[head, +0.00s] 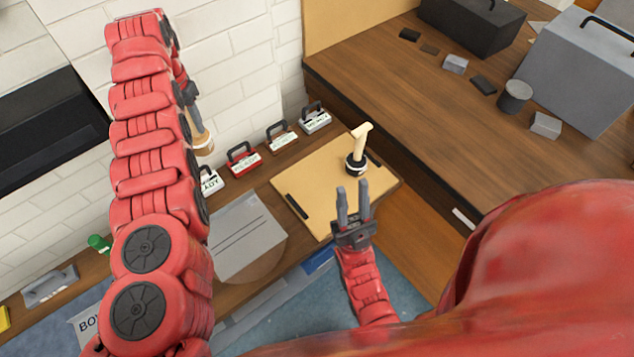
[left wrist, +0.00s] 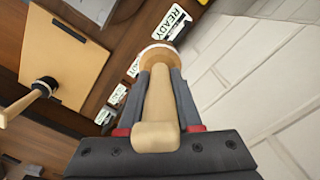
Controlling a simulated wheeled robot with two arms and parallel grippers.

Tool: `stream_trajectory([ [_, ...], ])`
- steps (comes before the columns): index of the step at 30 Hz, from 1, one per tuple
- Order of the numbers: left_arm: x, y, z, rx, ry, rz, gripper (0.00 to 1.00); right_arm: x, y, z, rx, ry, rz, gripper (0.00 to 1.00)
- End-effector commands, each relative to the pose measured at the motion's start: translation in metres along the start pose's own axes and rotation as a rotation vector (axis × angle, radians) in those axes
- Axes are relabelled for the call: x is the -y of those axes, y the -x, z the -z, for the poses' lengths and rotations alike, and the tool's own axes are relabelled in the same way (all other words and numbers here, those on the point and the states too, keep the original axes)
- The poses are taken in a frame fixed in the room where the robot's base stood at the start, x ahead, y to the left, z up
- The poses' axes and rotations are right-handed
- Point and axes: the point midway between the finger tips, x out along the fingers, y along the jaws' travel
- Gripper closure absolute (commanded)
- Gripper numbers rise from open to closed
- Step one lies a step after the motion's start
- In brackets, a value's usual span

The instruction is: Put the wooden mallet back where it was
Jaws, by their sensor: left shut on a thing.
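The wooden mallet (left wrist: 158,100) is in my left gripper (left wrist: 160,75), its pale handle between the two grey fingers. Its round tan head with a whitish rim lies beyond the fingertips. In the head view my left gripper (head: 190,95) is partly hidden behind my left arm, and the mallet's head (head: 201,143) hangs below it, near the white brick wall. My right gripper (head: 353,207) is open and empty, in front of the tan board. A second mallet-like tool (head: 357,157) with a black and white head stands handle up on that board.
The tan board (head: 325,185) lies on a wooden bench beside a grey sheet (head: 246,236). Several small labelled carriers with handles, one red (head: 243,158), line the wall. A higher wooden counter (head: 440,110) at right bears a grey box (head: 575,75) and small blocks.

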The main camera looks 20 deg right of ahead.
Motion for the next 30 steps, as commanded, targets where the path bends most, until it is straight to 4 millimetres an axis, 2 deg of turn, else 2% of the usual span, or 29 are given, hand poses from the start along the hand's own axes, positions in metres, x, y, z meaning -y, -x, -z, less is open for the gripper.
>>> stream_trajectory([
  [5,-0.025,-0.01,0.006,0.0,-0.119,0.002,1.0,-0.001,-0.017,0.003,0.0,0.0,0.0,0.67],
  [6,-0.036,-0.014,0.008,0.001,-0.161,0.001,1.0,-0.001,-0.022,0.004,0.0,0.0,0.0,0.67],
  [15,-0.086,-0.043,0.003,-0.001,-0.349,-0.001,1.0,-0.002,-0.041,0.007,0.0,0.0,0.0,0.67],
  [30,-0.118,-0.059,-0.006,-0.001,-0.441,-0.004,1.0,-0.003,-0.051,0.009,0.0,0.0,0.0,0.67],
])
